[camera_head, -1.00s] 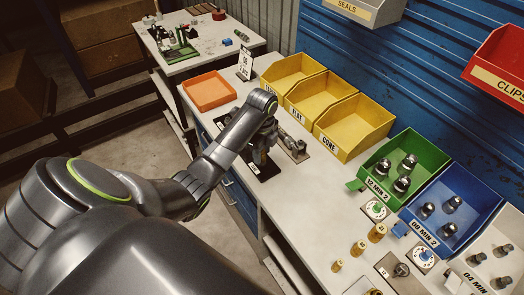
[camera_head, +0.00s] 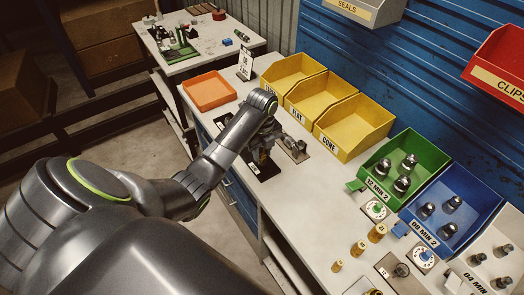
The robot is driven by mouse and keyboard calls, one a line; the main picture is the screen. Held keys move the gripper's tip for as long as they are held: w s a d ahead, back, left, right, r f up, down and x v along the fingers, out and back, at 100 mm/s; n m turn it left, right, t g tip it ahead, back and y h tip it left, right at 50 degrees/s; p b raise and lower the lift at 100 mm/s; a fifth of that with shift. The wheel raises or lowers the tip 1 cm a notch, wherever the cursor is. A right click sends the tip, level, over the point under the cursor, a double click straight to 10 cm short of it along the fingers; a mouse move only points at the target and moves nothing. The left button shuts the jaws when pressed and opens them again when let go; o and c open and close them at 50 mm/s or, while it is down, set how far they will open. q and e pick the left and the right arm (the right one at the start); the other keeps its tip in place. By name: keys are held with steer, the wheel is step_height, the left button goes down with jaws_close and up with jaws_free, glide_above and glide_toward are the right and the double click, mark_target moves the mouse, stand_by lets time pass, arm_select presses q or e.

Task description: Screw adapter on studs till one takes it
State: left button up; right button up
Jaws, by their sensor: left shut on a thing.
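My left arm reaches over the bench, and its gripper (camera_head: 260,154) points down over a black plate (camera_head: 266,174) near the bench's front edge. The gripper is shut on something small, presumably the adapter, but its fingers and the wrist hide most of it. I cannot tell whether the adapter touches a stud. The studs on the black plate are hidden or too small to make out. A second plate with a metal part (camera_head: 292,148) lies just right of the gripper. My right gripper is not in view.
Yellow bins (camera_head: 353,128) stand along the back, one labelled CONE. Green (camera_head: 378,150) and blue (camera_head: 468,217) bins hold dark fittings. Brass pieces (camera_head: 358,249) stand at the front right, near dials. An orange tray (camera_head: 209,90) lies at the far left. The bench middle is clear.

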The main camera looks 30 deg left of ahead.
mark_target(262, 149)
arm_select(q)
steer(key=n, duration=0.6)
steer(key=shift+n, duration=0.3)
steer(key=shift+r+p, duration=1.6)
steer(key=shift+p, duration=0.55)
jaws_close()
step_height(262, 149, up, 3)
steer(key=p, duration=0.3)
steer(key=shift+p, duration=0.3)
steer(key=shift+r, duration=0.95)
